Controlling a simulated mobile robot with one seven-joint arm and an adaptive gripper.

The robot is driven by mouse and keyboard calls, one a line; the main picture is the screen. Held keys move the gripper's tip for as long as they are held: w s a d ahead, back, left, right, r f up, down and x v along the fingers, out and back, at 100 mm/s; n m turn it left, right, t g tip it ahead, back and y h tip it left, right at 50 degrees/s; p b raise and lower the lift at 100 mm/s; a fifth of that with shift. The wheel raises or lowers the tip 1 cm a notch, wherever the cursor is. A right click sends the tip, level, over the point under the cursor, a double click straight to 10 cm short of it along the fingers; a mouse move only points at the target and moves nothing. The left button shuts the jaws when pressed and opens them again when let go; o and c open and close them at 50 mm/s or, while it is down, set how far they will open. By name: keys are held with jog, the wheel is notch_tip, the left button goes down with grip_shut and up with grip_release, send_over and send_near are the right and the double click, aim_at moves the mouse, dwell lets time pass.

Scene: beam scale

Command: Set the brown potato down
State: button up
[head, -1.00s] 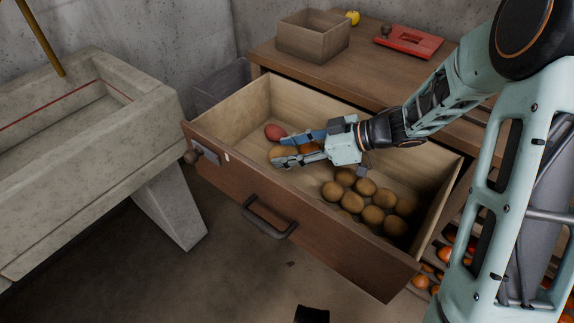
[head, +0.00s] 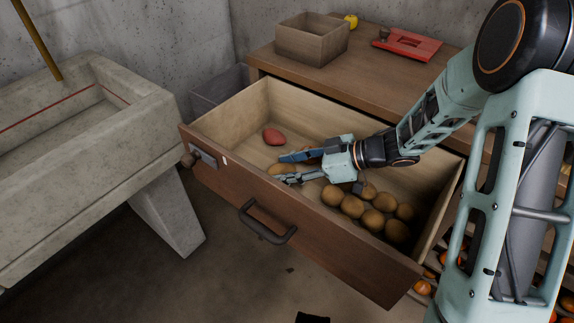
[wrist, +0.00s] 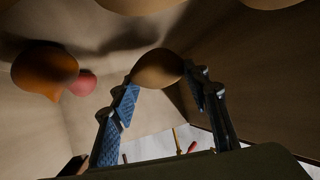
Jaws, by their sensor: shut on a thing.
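The brown potato (head: 277,170) is between the fingertips of my gripper (head: 282,168) inside the open drawer (head: 232,186), near its front wall. In the wrist view, the potato (wrist: 158,68) sits between the two blue-padded fingers of my gripper (wrist: 168,78), which are shut on it. Whether it touches the drawer floor cannot be told. A red potato (head: 273,135) lies on the drawer floor behind and left of the gripper; it also shows in the wrist view (wrist: 82,84). Another brown potato (head: 306,150) is partly hidden behind the upper finger.
Several brown potatoes (head: 372,219) lie together in the drawer's right part. The floor is bare on the left. A wooden box (head: 311,42), a yellow item (head: 351,21) and a red tray (head: 407,46) stand on the worktop. A stone trough (head: 130,110) is at the left.

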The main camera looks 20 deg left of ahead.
jog(key=o, duration=1.2)
jog(key=shift+r, duration=0.1)
jog(key=shift+r, duration=0.6)
jog(key=p+v, duration=0.3)
jog(key=v, duration=0.9)
jog(key=shift+f+p, duration=0.1)
jog(key=shift+p, duration=0.25)
